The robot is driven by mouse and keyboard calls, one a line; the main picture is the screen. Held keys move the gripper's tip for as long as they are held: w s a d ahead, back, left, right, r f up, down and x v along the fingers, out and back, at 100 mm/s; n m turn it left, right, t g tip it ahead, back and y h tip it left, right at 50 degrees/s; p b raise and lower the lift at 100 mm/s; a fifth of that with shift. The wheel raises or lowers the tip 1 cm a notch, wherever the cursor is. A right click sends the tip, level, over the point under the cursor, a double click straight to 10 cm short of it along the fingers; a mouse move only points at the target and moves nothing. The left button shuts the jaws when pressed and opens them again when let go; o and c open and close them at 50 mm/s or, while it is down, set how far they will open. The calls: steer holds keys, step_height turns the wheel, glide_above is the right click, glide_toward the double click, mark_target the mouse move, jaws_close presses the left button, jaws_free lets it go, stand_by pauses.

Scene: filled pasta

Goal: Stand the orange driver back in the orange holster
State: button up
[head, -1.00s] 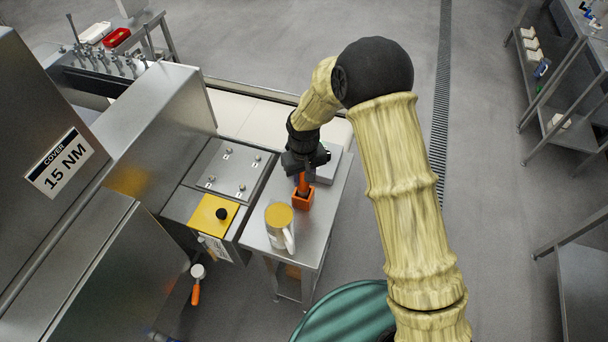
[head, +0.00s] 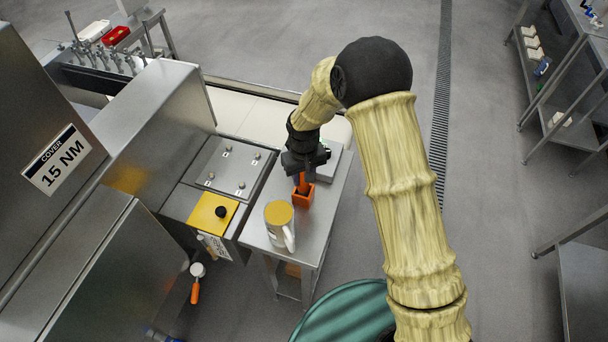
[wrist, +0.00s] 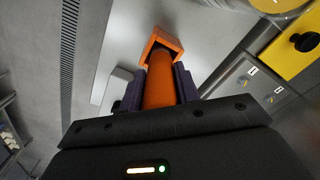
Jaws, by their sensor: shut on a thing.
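The orange driver (head: 303,182) is upright in my gripper (head: 302,172), above the orange holster (head: 302,195) on the small steel table. In the wrist view the driver's orange handle (wrist: 159,85) lies between the two dark fingers of my gripper (wrist: 158,88). My gripper is shut on it. The far end of the driver reaches the open mouth of the holster (wrist: 163,41). The driver's tip is hidden, so I cannot tell how deep it sits.
A grey block (head: 331,160) sits behind. A yellow panel with a black knob (head: 213,214) is to the left.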

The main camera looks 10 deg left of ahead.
steer(key=o, duration=1.2)
step_height(320, 180, up, 18)
steer(key=b, duration=0.3)
steer(key=shift+f+b, duration=0.25)
steer(key=shift+b, duration=0.1)
steer(key=s+d+f+m+t, duration=0.1)
steer(key=s+d+m, duration=0.25)
steer(key=d, duration=1.45)
steer(key=s+d+f+m+t, duration=0.1)
steer(key=s+d+m, duration=0.3)
steer(key=s+d, duration=0.5)
steer(key=shift+d+f+t, duration=0.3)
steer(key=shift+d+f, duration=0.4)
steer(key=shift+d, duration=0.2)
